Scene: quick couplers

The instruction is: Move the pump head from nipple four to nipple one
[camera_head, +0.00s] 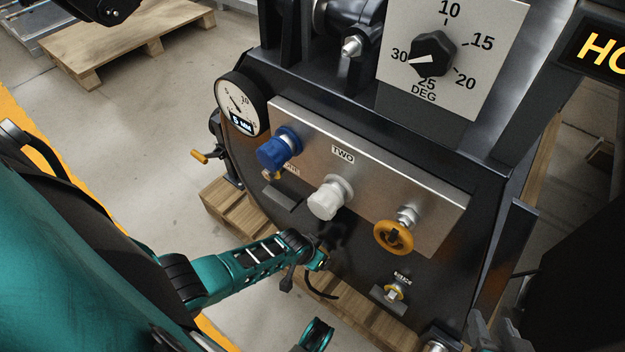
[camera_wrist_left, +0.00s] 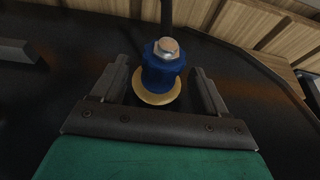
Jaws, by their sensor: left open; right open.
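In the left wrist view a blue fitting (camera_wrist_left: 160,74) with a brass collar and a bright hex end stands between the fingers of my left gripper (camera_wrist_left: 158,92). The gripper is open, one finger on each side, with gaps visible; the view does not show whether this is the pump head. In the head view my left arm's end hides this spot. The front panel carries a blue knob (camera_head: 279,148), a white cap (camera_head: 329,198) beside the label TWO, and an orange ring (camera_head: 393,237). My right gripper (camera_head: 490,332) is open at the bottom right, apart from the panel.
A round gauge (camera_head: 241,103) and an angle dial (camera_head: 432,54) are above. Wooden pallets (camera_head: 137,33) lie on the floor. A dark ledge (camera_wrist_left: 18,50) is left in the left wrist view.

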